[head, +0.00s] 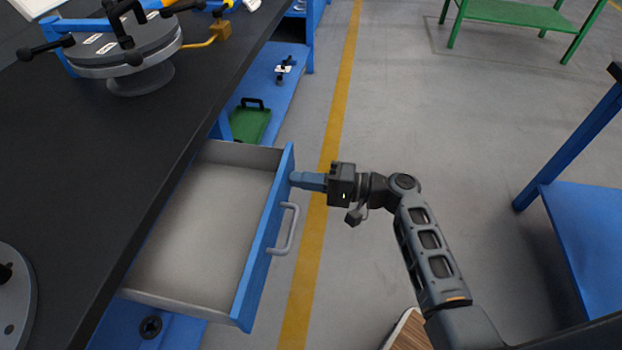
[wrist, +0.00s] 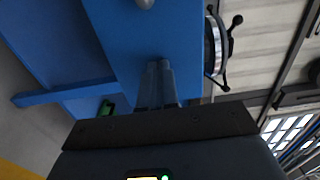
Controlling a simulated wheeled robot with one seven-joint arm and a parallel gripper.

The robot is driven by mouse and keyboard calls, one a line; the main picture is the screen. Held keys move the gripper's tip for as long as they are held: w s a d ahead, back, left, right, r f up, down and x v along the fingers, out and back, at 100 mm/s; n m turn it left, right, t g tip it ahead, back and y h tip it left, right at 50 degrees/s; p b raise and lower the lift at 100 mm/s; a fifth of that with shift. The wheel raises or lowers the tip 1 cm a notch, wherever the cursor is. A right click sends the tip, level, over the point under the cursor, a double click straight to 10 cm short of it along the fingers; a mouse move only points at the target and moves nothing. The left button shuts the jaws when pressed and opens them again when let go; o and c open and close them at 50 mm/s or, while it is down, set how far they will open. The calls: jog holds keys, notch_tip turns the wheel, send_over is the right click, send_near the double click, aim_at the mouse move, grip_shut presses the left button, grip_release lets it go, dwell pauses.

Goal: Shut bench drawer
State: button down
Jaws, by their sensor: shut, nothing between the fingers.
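The bench drawer (head: 205,215) stands pulled out from under the dark bench top, and its inside is empty. Its blue front (head: 262,245) carries a grey bar handle (head: 286,230). My gripper (head: 294,179) is shut and empty, with its fingertips at the far part of the drawer front, beyond the handle. In the wrist view the shut fingers (wrist: 158,65) point at the blue drawer front (wrist: 150,40), with a bit of the handle (wrist: 145,3) at the top edge. I cannot tell for certain whether the tips touch it.
The black bench top (head: 100,130) bears a round flanged shell (head: 125,45) at the back left. A green tray (head: 250,123) lies on the blue lower shelf. A blue table (head: 590,225) stands at right and a green one (head: 510,12) at the back. The floor between is clear.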

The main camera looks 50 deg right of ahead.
jog(key=b, duration=0.7)
send_near(212, 180)
jog(key=w+a+r, duration=0.1)
jog(key=w, duration=0.1)
jog(key=w+a+r, duration=0.2)
jog(key=w, duration=0.1)
jog(key=w+a+r, duration=0.1)
jog(key=w, duration=0.1)
jog(key=shift+w+a+r, duration=0.2)
jog(key=shift+w+r, duration=0.05)
jog(key=shift+r, duration=0.15)
jog(key=shift+w+a+r, duration=0.1)
jog(key=shift+w+a, duration=0.15)
jog(key=shift+w, duration=0.3)
jog(key=shift+w+a+r, duration=0.1)
jog(key=shift+r, duration=0.1)
jog(key=shift+a, duration=0.1)
